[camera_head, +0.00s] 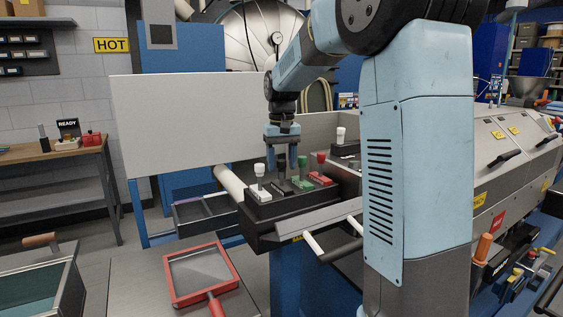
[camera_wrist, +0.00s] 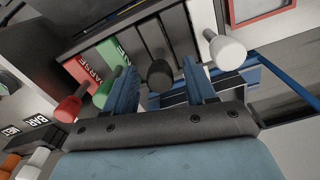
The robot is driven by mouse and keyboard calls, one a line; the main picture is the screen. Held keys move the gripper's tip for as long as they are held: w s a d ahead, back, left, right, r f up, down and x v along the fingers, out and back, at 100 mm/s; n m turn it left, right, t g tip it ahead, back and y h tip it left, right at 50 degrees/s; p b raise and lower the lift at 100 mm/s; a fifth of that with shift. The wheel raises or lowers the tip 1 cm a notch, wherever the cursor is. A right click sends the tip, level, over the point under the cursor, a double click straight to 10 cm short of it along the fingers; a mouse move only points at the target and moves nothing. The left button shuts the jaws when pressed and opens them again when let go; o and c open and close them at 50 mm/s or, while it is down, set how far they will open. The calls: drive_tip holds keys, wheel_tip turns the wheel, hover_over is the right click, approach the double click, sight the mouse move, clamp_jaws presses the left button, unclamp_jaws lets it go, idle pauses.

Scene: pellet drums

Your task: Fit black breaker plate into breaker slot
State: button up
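The black breaker plate shows its black round knob (camera_wrist: 159,76) in the wrist view. It sits in a dark rack (camera_head: 262,221), between a white-knobbed plate (camera_head: 259,171) and a green plate (camera_head: 302,172). My gripper (camera_head: 281,166) points down over it. In the wrist view the two blue fingers (camera_wrist: 159,68) stand apart, one on each side of the black knob, with visible gaps. A red plate (camera_head: 320,171) sits beyond the green one. I cannot make out which opening is the breaker slot.
A second dark holder with a white knob (camera_head: 340,135) stands behind to the right. A red-framed screen (camera_head: 198,272) lies on the front table. Pale bars (camera_head: 340,251) stick out below the rack. A large white panel (camera_head: 190,122) stands behind left.

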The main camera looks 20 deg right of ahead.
wheel_tip(320, 180, up, 14)
drive_tip(key=shift+f, duration=0.15)
idle(0.7)
drive_tip(key=s+f+t, duration=0.2)
drive_tip(key=s+f, duration=0.2)
drive_tip(key=s, duration=0.6)
drive_tip(key=s+f+t, duration=0.1)
drive_tip(key=s+f, duration=0.4)
drive_tip(key=s, duration=0.5)
drive_tip(key=s+f+t, duration=0.2)
drive_tip(key=s+f, duration=0.2)
drive_tip(key=s, duration=0.6)
drive_tip(key=shift+a+f+t, duration=0.3)
drive_tip(key=shift+a+f, duration=0.05)
drive_tip(key=shift+f, duration=0.05)
drive_tip(key=shift+c, duration=0.4)
